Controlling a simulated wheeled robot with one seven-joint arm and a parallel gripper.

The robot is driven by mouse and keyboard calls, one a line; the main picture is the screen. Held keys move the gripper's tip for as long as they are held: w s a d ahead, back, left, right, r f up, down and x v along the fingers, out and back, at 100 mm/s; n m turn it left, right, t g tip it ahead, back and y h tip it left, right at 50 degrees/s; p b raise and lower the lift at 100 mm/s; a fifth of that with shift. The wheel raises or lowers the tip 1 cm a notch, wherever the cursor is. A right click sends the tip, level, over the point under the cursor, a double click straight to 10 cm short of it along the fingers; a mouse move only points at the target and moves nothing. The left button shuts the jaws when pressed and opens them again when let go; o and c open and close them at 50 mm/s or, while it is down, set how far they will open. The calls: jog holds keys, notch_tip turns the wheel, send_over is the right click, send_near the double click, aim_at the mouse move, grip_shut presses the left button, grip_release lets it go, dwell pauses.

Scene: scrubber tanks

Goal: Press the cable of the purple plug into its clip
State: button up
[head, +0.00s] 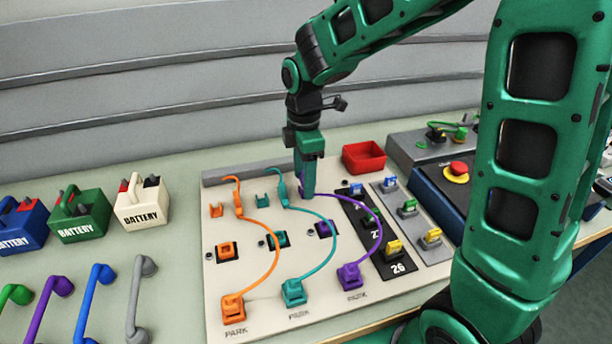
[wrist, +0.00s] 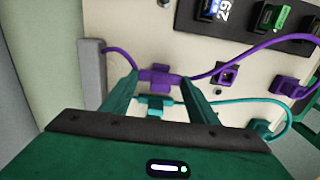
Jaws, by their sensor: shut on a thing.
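The purple plug (head: 350,274) stands in the PARK place at the panel's front; it shows in the wrist view (wrist: 288,87). Its purple cable (head: 379,240) arcs back to my gripper (head: 308,192); in the wrist view the cable (wrist: 232,60) runs on to a grey strip at left. My gripper (wrist: 160,82) points down and is shut on a thick part of the purple cable. A blocky purple piece (wrist: 158,79) shows between the fingers. The clip is hidden by my gripper in the head view. I cannot tell whether the cable is seated in it.
The teal cable (head: 333,236) and orange cable (head: 277,250) lie to the left on the panel (head: 208,270). An empty teal socket (head: 277,240) and a purple socket (head: 325,229) are near. A red bin (head: 364,157) stands behind, right of my gripper.

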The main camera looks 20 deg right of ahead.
jog(key=shift+f, duration=0.95)
jog(key=o, duration=1.1)
jog(key=shift+r, duration=4.3)
